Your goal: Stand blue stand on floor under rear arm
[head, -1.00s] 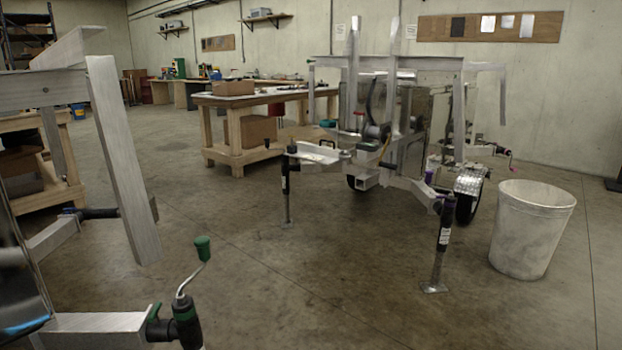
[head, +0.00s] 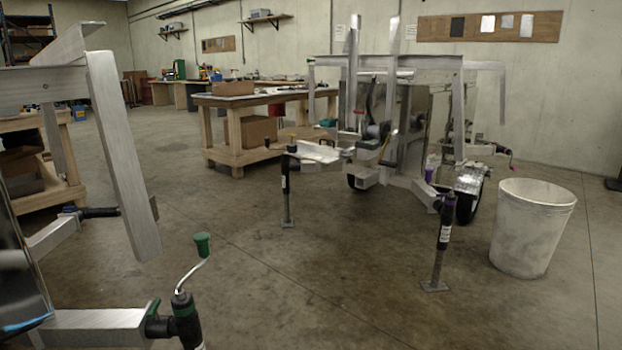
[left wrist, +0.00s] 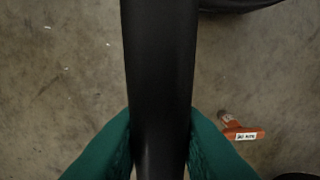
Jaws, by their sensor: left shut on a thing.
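In the left wrist view, the green fingers of my left gripper (left wrist: 160,140) are shut on a black tube (left wrist: 160,60) that runs up through the picture. Its ends are out of the picture, and no blue shows on it, so I cannot tell whether it is the blue stand. Neither gripper shows in the head view. Two metal trailers stand there: a near one (head: 125,160) cut off at the left, and a farther one (head: 400,62). Stands with a green top (head: 185,318) and a purple band (head: 445,215) show, and a black one (head: 286,185). No clearly blue stand shows.
An orange piece with a white label (left wrist: 240,131) lies on the floor beside the tube. A white bin (head: 532,228) stands right of the farther trailer. A wooden workbench (head: 235,105) is behind. The concrete floor between the trailers is clear.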

